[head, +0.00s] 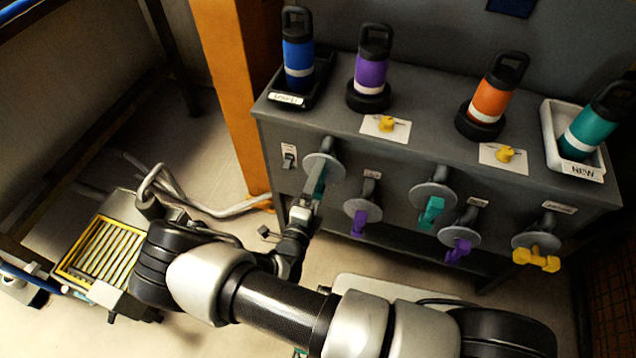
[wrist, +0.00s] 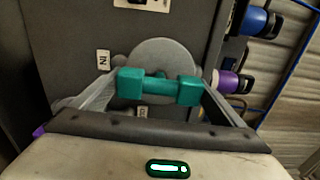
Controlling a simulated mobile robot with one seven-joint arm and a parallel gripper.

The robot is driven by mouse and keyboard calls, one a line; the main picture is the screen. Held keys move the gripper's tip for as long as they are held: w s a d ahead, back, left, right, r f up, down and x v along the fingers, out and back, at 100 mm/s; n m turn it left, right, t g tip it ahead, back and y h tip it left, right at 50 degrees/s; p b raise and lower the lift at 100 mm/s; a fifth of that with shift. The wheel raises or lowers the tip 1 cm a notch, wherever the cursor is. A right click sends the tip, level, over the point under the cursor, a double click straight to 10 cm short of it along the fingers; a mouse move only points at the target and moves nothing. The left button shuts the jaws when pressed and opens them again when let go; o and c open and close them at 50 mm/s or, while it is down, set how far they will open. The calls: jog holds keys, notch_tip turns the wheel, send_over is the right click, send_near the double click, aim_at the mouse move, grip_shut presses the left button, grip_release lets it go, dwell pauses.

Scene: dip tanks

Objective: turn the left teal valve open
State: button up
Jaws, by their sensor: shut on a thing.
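The left teal valve (head: 319,183) is on the front panel of the grey cabinet, at the left end of the row. Its teal handle hangs below a round grey disc, partly covered by my gripper. My gripper (head: 309,199) is at this handle. In the wrist view the teal handle (wrist: 160,87) lies across the picture, a bar with a block at each end, in front of the grey disc (wrist: 165,56). The fingers of my gripper (wrist: 159,84) stand at its two ends and are shut on it. A second teal valve (head: 431,211) hangs further right.
Two purple valves (head: 360,222) (head: 458,250) and a yellow valve (head: 537,257) share the front panel. Blue (head: 298,57), purple (head: 370,74), orange (head: 490,102) and teal (head: 587,132) bottles stand on top. An orange post (head: 228,85) rises left of the cabinet.

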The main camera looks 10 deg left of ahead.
jog(key=shift+n, duration=0.3)
jog(key=o, duration=0.7)
jog(key=s, duration=0.5)
jog(key=s+a, duration=0.1)
jog(key=s, duration=0.5)
jog(key=s+p, duration=0.1)
jog(key=s, duration=0.5)
jog(key=shift+s+a, duration=0.15)
jog(key=shift+s, duration=0.1)
